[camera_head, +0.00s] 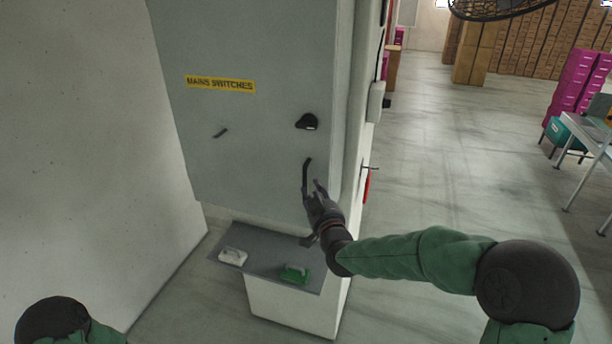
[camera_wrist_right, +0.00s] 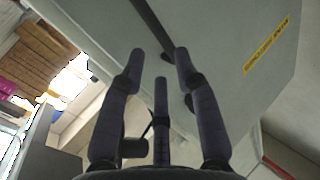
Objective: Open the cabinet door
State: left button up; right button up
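The grey cabinet door (camera_head: 265,140) fills the upper middle of the head view and looks shut. It carries a yellow "MAINS SWITCHES" label (camera_head: 220,84), a black knob (camera_head: 307,121) and, below that, a dark upright bar handle (camera_head: 306,176). My right gripper (camera_head: 314,190) is at the lower end of the handle. In the right wrist view its fingers (camera_wrist_right: 157,68) are spread apart, and the dark handle bar (camera_wrist_right: 152,26) runs just beyond the fingertips. Whether they touch it cannot be told. My left gripper is out of view; only part of that arm shows at bottom left.
A grey shelf (camera_head: 255,262) below the door holds a white item (camera_head: 233,256) and a green item (camera_head: 295,274). A pale wall (camera_head: 90,150) stands close on the left. Open floor (camera_head: 440,150) lies to the right, with a table (camera_head: 590,130) and magenta crates (camera_head: 575,85) beyond.

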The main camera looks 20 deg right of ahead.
aim_at(306, 178)
jog(key=shift+w+p, duration=0.95)
jog(key=shift+w, duration=2.6)
grip_shut()
